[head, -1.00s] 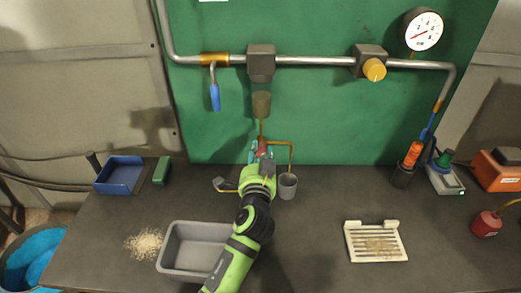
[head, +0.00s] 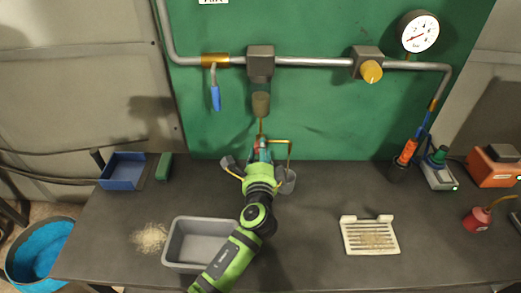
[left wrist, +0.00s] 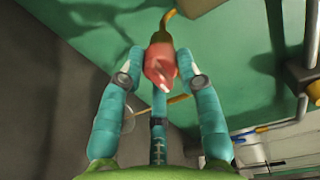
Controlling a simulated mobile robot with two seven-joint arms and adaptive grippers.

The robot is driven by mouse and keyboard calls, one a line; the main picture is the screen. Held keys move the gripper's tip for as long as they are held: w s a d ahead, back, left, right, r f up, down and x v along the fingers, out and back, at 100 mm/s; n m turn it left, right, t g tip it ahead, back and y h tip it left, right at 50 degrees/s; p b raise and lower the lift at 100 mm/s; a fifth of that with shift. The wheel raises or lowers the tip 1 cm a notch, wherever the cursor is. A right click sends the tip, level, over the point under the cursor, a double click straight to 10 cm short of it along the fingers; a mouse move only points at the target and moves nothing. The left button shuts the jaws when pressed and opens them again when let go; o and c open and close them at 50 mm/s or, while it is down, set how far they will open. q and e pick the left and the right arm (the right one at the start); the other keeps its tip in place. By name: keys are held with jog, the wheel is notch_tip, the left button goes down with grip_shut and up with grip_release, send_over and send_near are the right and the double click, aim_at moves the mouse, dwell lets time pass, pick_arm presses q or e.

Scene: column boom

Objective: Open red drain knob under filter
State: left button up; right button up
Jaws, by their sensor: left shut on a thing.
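The red drain knob (left wrist: 160,66) hangs below the filter (head: 261,104), on a thin brass pipe. In the left wrist view, the teal fingers of my left gripper (left wrist: 161,58) close around the knob, with a white mark on its face. In the head view, my left gripper (head: 260,152) is at the pipe's lower end and hides most of the knob. A grey cup (head: 287,184) stands just right of the gripper, under a side brass pipe, partly covered. My right gripper is not in view.
A grey tray (head: 175,255) stands left of my arm, beside spilled grains (head: 149,238). A blue bin (head: 124,171) is at the back left. A white slatted tray (head: 347,235) lies at right. A blue-handled valve (head: 215,97) and yellow knob (head: 371,72) are on the pipe above.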

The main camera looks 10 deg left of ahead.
pick_arm(q)
jog(key=shift+w+a+r+m, duration=0.15)
jog(key=shift+r+m, duration=0.25)
jog(key=shift+r, duration=0.05)
jog(key=o, duration=1.1)
jog(key=shift+f, duration=0.2)
jog(key=shift+f, duration=0.1)
jog(key=v, duration=1.2)
